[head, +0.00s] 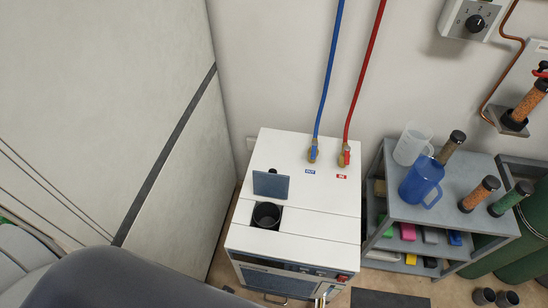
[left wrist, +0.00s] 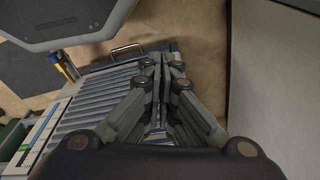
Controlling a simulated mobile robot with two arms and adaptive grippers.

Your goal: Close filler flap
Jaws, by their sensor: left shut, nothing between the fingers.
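The white chiller unit (head: 310,230) stands against the wall in the head view. Its filler flap (head: 271,184), a small blue-grey plate, stands raised behind the round black filler opening (head: 266,215). The opening is uncovered. My left gripper (left wrist: 158,62) is shut and empty in the left wrist view. It is over the louvred front (left wrist: 95,105) of what looks like the chiller, near a metal handle (left wrist: 127,48). The flap is not seen in the left wrist view. The left gripper is outside the head view, and my right gripper is in neither view.
Blue (head: 327,80) and red (head: 365,80) hoses rise from taps at the chiller's back. A grey cart (head: 398,209) to the right holds a blue jug (head: 421,181), a clear jug (head: 411,145) and several cartridges. A pale wall panel (head: 110,90) stands left. Green cylinders (head: 525,235) stand far right.

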